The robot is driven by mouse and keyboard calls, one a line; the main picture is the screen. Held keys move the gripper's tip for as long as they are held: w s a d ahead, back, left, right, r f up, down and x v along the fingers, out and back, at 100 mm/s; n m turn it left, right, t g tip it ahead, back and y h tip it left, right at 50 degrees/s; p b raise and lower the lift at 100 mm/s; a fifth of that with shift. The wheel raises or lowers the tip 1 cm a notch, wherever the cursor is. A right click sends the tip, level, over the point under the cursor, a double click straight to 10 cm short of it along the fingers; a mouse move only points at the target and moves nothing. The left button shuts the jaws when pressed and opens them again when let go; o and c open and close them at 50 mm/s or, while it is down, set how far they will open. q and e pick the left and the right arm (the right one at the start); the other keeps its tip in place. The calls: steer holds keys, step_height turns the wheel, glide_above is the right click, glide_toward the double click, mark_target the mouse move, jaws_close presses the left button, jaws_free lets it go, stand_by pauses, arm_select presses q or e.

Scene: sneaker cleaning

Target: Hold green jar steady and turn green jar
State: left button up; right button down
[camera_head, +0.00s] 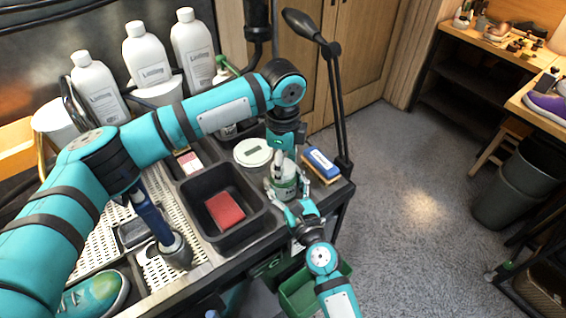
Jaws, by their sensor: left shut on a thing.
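The green jar (284,190), a small container with a green band, stands upright near the right edge of the work table. My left gripper (281,172) comes down from above and is shut on the top of the jar, which its fingers partly hide. My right gripper (292,206) reaches in from the lower right at the jar's lower side. Its fingertips are small and partly hidden, so I cannot tell whether they are closed on the jar.
A black tray (190,196) with a red block (225,210) is left of the jar. A white round disc (252,151) and a blue brush (321,163) are close by. A black lamp (336,100) stands behind. White bottles (146,60) stand at the back left.

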arm_select(q)
steer(key=o, duration=1.3)
steer(key=shift+r, duration=0.1)
steer(key=shift+r, duration=2.2)
arm_select(e)
steer(key=shift+c, duration=1.4)
jaws_free()
